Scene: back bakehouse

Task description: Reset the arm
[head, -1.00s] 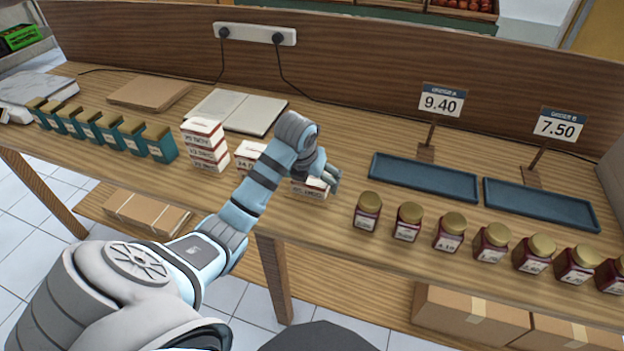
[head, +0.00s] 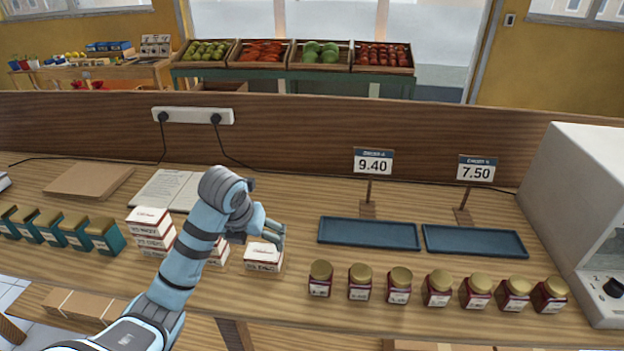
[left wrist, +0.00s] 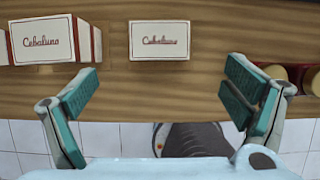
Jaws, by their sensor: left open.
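My left gripper (head: 272,236) is above the counter, next to a single white box with red trim (head: 263,257). In the left wrist view its two teal-padded fingers (left wrist: 165,100) are spread apart with nothing between them. The white box (left wrist: 160,40) lies ahead of the fingertips there, apart from them. In the head view my left forearm reaches up from the lower left and partly hides other white boxes (head: 150,232). My right gripper is in neither view.
Two empty blue trays (head: 369,233) (head: 475,241) lie below price signs. A row of gold-lidded jars (head: 398,285) stands along the front right. Teal canisters (head: 75,232) stand at the left. A white appliance (head: 575,220) stands at the right end. A wooden back panel (head: 300,140) rises behind the counter.

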